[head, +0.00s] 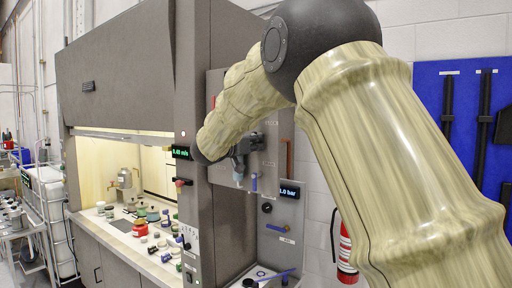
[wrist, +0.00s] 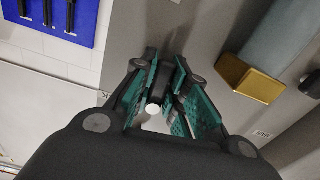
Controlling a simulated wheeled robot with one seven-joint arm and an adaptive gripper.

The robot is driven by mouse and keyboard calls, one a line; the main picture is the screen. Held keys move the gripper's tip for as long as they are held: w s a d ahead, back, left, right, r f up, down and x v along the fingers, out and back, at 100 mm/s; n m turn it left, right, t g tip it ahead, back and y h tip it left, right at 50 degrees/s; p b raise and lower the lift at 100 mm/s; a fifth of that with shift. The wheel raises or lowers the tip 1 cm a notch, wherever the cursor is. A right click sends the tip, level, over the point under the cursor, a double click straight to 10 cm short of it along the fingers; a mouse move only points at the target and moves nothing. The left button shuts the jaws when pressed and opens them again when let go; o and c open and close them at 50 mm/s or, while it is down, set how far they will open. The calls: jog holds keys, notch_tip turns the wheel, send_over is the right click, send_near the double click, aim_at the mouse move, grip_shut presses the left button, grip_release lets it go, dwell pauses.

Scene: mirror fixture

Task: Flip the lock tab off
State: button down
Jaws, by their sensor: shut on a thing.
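My gripper (head: 240,162) is at the grey panel (head: 216,90) on the side of the fume hood, below my bent arm. In the wrist view its teal-padded fingers (wrist: 165,100) are close around a small part with a white round end (wrist: 153,108). I cannot tell whether this part is the lock tab, as the fingers and palm hide most of it. A small blue part (head: 254,182) hangs just right of and below the gripper in the head view.
A brass-coloured block (wrist: 249,79) on a thick grey-blue bar is right of the fingers. A pressure display (head: 290,191) and a blue handle (head: 278,228) are on the panel's lower part. Jars (head: 139,229) crowd the hood bench. A fire extinguisher (head: 346,250) stands right.

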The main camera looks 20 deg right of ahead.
jog(key=shift+m, duration=0.6)
jog(key=c, duration=1.4)
grip_release()
jog(key=shift+a, duration=0.1)
jog(key=v, duration=1.1)
jog(key=shift+s+a, duration=0.25)
jog(key=shift+a, duration=0.1)
jog(key=shift+f, duration=0.1)
